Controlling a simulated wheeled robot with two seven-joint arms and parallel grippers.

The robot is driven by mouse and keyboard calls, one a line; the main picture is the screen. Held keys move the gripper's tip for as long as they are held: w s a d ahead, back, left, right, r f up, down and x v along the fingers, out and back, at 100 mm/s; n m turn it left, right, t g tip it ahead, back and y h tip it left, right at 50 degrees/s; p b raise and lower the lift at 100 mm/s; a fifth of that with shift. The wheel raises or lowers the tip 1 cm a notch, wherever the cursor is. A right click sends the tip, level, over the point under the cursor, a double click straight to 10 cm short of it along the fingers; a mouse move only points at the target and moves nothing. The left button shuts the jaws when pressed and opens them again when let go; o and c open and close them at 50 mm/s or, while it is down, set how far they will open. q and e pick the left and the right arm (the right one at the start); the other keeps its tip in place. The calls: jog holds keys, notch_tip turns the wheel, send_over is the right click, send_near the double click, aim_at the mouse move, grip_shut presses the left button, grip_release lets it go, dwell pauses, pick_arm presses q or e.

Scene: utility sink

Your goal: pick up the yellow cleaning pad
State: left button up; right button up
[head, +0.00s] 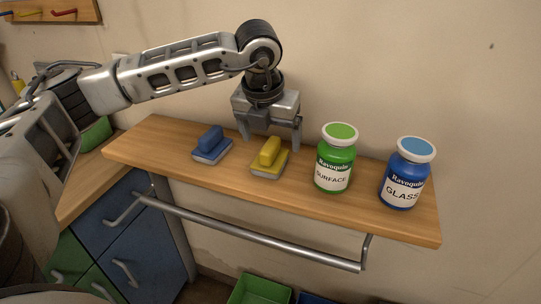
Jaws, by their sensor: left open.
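The yellow cleaning pad (269,153) has a raised yellow grip and a grey underside. It lies on the wooden shelf, near the shelf's middle. My left gripper (271,140) points down at the back of the pad, with its two fingers spread apart. Nothing shows between the fingers except the area over and behind the pad. I cannot tell the exact gap between the fingertips and the pad. My right gripper is not in view.
A blue pad (211,146) lies to the left on the shelf (180,140). A green-lidded bottle (335,160) and a blue bottle (405,175) stand to the right. A metal rail (250,232) runs below the front edge. A green bin (260,290) is on the floor.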

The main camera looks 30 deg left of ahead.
aim_at(271, 144)
pick_arm(q)
jog(key=shift+w+a+f, duration=0.1)
jog(key=shift+f, duration=0.25)
jog(key=p+x, duration=0.1)
jog(key=x, duration=0.2)
jog(key=shift+w+a+f, duration=0.1)
jog(key=shift+a+f, duration=0.05)
jog(key=shift+f, duration=0.15)
jog(key=shift+w+f, duration=0.15)
jog(key=shift+f, duration=0.25)
jog(key=c, duration=1.1)
jog(key=shift+r, duration=0.1)
